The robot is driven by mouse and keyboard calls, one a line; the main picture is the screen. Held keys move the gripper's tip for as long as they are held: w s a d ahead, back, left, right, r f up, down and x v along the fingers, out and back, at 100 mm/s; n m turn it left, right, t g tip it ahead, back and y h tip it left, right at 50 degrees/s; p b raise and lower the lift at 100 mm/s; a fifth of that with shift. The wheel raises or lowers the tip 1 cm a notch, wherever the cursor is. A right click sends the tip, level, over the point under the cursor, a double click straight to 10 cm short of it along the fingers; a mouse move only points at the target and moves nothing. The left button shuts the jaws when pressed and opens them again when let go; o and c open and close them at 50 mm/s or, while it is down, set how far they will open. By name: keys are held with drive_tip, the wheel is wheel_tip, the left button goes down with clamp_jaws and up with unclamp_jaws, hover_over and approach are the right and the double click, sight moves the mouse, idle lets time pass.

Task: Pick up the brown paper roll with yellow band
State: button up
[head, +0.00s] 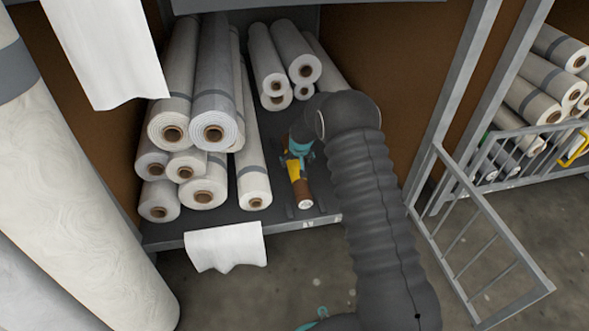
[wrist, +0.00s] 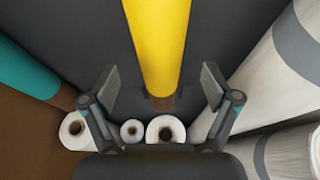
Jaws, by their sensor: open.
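The brown paper roll with yellow band (head: 293,168) lies on the dark shelf, its pale end toward the front edge. In the wrist view its yellow band (wrist: 160,40) runs down the middle, with a short brown part below. My gripper (wrist: 160,86) is open, with one finger on each side of the roll's line and nothing held. In the head view my gripper (head: 299,148) is over the back part of the roll and hides some of it. I cannot tell whether the fingers touch the roll.
White rolls with grey bands (head: 253,178) are stacked left of the roll. Several small white rolls (head: 275,85) lie behind it. A brown roll with a teal band (wrist: 28,70) lies left in the wrist view. A grey gate (head: 500,258) stands open at right.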

sight(296, 164)
drive_tip(key=shift+b+x, duration=0.4)
drive_tip(key=shift+x, duration=2.5)
drive_tip(key=shift+w, duration=0.1)
drive_tip(key=shift+r, duration=0.1)
drive_tip(key=c, duration=1.6)
wheel_tip(296, 164, up, 5)
drive_tip(key=shift+w+f+p, duration=0.1)
drive_tip(key=shift+p, duration=0.3)
drive_tip(key=shift+w+d+r+p, duration=0.15)
drive_tip(key=shift+w+d+r, duration=0.7)
drive_tip(key=shift+d, duration=0.95)
drive_tip(key=shift+w+d+r+p, duration=0.1)
drive_tip(key=shift+w+d+r, duration=0.4)
drive_tip(key=shift+d+r, duration=1.1)
drive_tip(key=shift+w+d+r+p, duration=0.15)
drive_tip(key=shift+w+d+r, duration=0.55)
drive_tip(key=shift+d, duration=1.35)
